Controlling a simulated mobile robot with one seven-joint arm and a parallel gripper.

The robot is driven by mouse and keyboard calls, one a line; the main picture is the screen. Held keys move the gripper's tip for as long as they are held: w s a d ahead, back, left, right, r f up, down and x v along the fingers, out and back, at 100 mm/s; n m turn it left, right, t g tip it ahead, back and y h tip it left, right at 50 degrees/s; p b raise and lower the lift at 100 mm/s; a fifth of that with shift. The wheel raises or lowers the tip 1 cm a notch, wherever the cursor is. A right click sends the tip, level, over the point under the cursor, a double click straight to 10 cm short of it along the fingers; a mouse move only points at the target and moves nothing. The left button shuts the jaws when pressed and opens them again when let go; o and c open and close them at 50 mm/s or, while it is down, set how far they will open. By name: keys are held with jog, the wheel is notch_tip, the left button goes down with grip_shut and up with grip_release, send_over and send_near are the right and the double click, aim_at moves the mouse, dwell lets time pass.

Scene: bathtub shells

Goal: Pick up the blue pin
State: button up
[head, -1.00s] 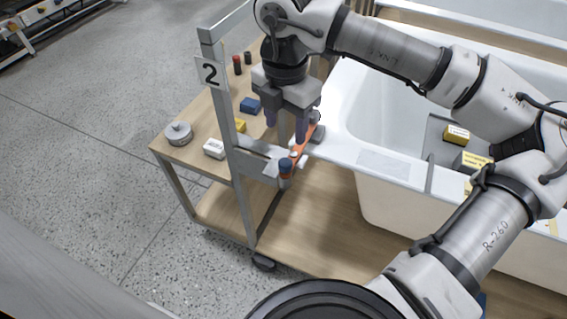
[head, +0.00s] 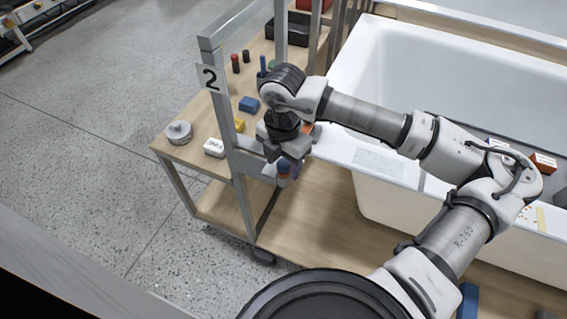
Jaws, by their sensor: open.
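A second, slimmer blue upright piece (head: 263,65) stands further back on the wooden shelf, apart from my gripper.
The shelf holds a blue block (head: 249,104), a white box (head: 214,148), a grey round part (head: 179,133) and a red-topped cylinder (head: 236,64). The cart post (head: 237,150) is close left of my gripper. The white bathtub shell (head: 345,150) is at right.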

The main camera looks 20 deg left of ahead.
jog(key=shift+c, duration=0.2)
jog(key=c, duration=1)
jog(key=shift+r, duration=0.1)
